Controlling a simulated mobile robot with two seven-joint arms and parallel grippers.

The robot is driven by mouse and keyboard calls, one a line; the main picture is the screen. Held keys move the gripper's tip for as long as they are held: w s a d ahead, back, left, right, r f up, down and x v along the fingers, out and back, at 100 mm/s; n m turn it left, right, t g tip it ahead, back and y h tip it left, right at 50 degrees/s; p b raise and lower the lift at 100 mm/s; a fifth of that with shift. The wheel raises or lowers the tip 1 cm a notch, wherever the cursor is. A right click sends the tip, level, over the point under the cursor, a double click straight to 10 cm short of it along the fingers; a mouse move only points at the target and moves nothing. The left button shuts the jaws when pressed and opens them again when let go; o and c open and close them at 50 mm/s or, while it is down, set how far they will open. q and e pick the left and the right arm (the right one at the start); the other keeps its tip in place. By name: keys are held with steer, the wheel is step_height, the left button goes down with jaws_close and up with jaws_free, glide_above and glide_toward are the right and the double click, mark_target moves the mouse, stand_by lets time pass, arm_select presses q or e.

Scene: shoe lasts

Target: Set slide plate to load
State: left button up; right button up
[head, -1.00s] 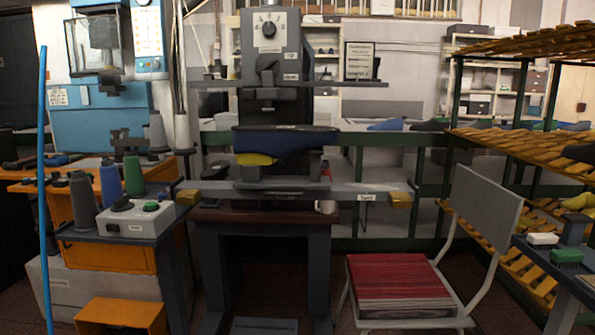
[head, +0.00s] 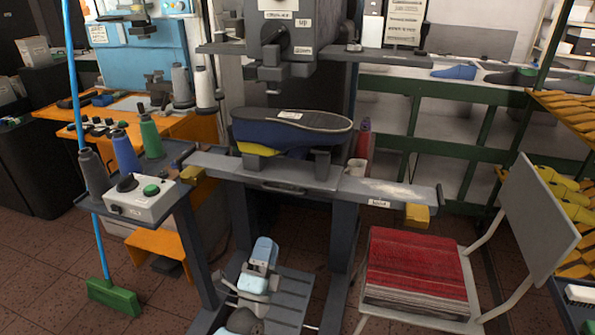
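The slide plate (head: 350,190) is a long grey bar across the machine, with a yellow block at each end and a handle-like slot at its front. A white label near its right end seems to read "load". A dark blue shoe on a last (head: 285,140), with yellow beneath, lies sole up on supports on the plate. My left gripper (head: 264,252), pale blue and grey, is low in the picture, below the plate and apart from it. Its fingers are too unclear to tell open from shut. My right gripper is not in view.
The machine head (head: 290,30) with a dark lever hangs above the shoe. A control box (head: 143,200) with a green button and thread cones stand at left. A broom (head: 112,297) leans at left.

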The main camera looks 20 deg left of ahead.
mark_target(281, 189)
arm_select(q)
steer(key=b+x, duration=0.2)
steer(key=x, duration=1.1)
steer(key=shift+w+a+r, duration=0.15)
steer(key=shift+w+r, duration=0.05)
steer(key=shift+w, duration=0.15)
